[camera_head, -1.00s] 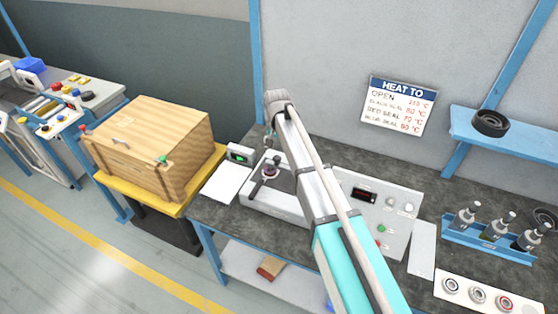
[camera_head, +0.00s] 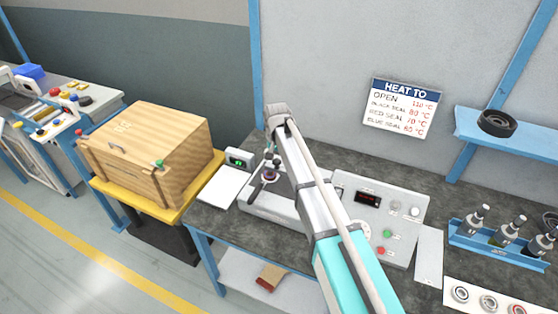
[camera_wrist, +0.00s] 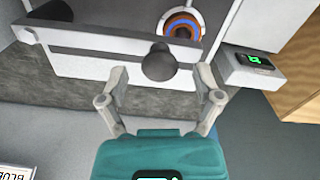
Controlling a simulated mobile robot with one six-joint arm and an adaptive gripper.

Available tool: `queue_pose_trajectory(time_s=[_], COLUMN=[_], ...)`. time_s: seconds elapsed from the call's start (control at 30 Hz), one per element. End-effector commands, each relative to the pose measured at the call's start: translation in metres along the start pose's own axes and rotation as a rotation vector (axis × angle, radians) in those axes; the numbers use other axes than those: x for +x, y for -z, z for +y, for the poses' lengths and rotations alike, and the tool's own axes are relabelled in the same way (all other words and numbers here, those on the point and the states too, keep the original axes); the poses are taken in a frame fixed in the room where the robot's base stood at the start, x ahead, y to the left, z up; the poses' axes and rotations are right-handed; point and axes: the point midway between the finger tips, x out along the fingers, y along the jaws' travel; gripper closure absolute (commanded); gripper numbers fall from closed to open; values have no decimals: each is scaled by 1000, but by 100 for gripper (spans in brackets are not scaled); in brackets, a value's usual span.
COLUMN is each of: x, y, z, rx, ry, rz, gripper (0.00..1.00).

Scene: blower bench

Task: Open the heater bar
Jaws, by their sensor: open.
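My gripper (camera_wrist: 162,72) is open, with one finger on each side of the knob and visible gaps between. My arm hides part of the unit there. A ring with orange and blue bands (camera_wrist: 182,26) lies beyond the knob.
A small box with a green display (camera_wrist: 250,68) stands close right of the unit in the wrist view. In the head view, a wooden crate (camera_head: 150,150) stands left, and a bottle rack (camera_head: 500,240) and a seal card (camera_head: 485,298) lie right.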

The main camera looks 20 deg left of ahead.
Motion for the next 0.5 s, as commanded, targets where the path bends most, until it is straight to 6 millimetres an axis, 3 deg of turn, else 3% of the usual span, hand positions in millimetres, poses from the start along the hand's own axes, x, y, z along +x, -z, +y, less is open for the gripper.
queue_pose_trajectory(time_s=[0.17,0.5], x=[0,0], y=[0,0], z=[0,0], rx=[0,0], ry=[0,0], rz=[0,0], gripper=[19,82])
